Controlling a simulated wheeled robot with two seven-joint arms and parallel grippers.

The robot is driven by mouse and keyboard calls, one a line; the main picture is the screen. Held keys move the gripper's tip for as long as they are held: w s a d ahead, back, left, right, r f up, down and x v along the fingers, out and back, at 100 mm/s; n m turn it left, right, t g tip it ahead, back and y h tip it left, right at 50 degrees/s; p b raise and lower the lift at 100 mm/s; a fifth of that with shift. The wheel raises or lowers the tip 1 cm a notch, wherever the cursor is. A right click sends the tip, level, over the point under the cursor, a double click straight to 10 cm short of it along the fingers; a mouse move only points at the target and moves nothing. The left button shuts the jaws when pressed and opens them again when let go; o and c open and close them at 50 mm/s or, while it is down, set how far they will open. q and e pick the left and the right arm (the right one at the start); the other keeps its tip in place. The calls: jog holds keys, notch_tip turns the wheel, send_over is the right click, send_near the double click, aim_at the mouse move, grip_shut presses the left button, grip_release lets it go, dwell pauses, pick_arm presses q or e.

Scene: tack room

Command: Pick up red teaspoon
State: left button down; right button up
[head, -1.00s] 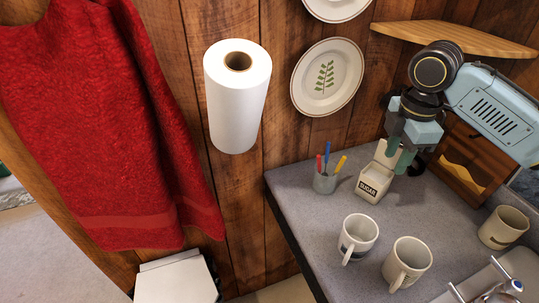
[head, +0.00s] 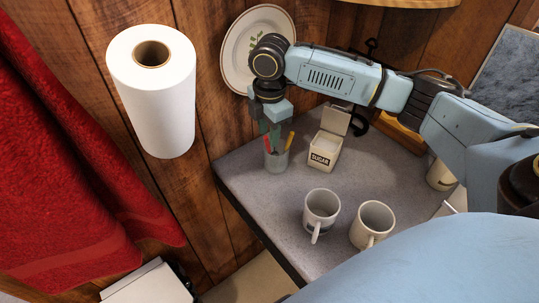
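The red teaspoon (head: 267,145) leans at the left inside a small grey cup (head: 276,161) near the counter's back left edge. A yellow-handled utensil (head: 290,141) stands at the right in the same cup. My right gripper (head: 271,143) points down right over the cup, its dark green fingers among the handles. The fingers partly cover the handles and hide the blue one. I cannot tell whether they touch the red teaspoon or how far apart they are. My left gripper is not in view.
An open sugar box (head: 325,150) stands just right of the cup. Two mugs (head: 321,211) (head: 372,224) stand in front on the grey counter (head: 250,183). A paper towel roll (head: 155,95) and a plate (head: 240,47) hang on the wall. A red towel hangs at left.

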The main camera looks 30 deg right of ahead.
aim_at(269, 153)
jog(key=f, duration=0.5)
jog(key=shift+w+a, duration=0.2)
jog(key=shift+w, duration=0.05)
jog(key=shift+r, duration=0.1)
grip_shut()
